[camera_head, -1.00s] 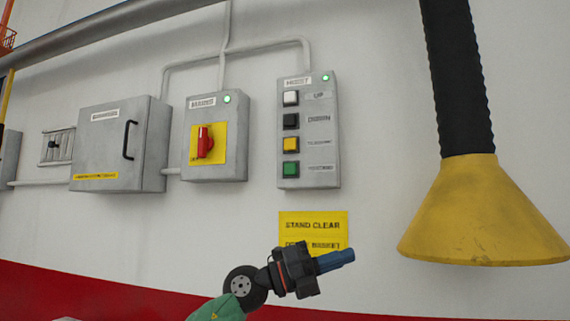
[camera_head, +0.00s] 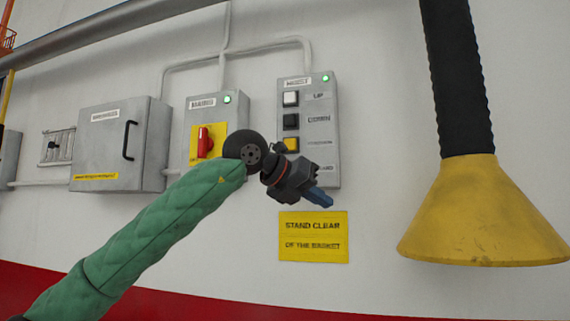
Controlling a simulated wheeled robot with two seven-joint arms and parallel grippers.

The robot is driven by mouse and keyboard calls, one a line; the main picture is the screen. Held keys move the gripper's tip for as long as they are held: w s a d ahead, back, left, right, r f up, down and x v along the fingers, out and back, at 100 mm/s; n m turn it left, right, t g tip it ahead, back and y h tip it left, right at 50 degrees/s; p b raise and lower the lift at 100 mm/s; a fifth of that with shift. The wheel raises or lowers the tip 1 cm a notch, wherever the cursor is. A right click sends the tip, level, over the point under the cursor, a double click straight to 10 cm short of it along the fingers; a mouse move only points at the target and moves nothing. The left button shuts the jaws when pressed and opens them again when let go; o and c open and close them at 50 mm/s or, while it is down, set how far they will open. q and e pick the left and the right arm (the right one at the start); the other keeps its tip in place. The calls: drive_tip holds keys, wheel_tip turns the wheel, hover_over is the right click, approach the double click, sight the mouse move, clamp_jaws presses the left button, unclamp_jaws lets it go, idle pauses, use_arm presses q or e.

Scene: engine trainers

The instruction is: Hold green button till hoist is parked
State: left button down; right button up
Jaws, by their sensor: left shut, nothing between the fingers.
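The grey hoist control box (camera_head: 323,100) is on the white wall, with a lit green lamp (camera_head: 325,78) at its top. Its white (camera_head: 291,98), black (camera_head: 291,121) and yellow (camera_head: 291,144) buttons show in a column. The green button below them is hidden behind my left gripper (camera_head: 321,197). That gripper is shut and empty, with its blue fingertips pointing down and right at the box's lower edge. I cannot tell whether it touches the box. My right gripper is not in view. The hoist itself is not identifiable in view.
A grey box with a red switch (camera_head: 203,141) is left of the hoist box, partly behind my left arm. A grey cabinet (camera_head: 112,145) is farther left. A yellow "stand clear" sign (camera_head: 314,237) is below. A yellow cone (camera_head: 483,215) on a black hose hangs at right.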

use_arm(q)
drive_tip(key=s+a+r+n+t+y, duration=0.1)
drive_tip(key=a+r+n+t+y, duration=0.3)
drive_tip(key=a+r+y, duration=0.3)
drive_tip(key=a+r, duration=0.4)
drive_tip(key=r, duration=0.3)
drive_tip(key=shift+s+a+r+t, duration=0.15)
drive_tip(key=shift+a+r+t, duration=0.1)
drive_tip(key=shift+r+t, duration=0.15)
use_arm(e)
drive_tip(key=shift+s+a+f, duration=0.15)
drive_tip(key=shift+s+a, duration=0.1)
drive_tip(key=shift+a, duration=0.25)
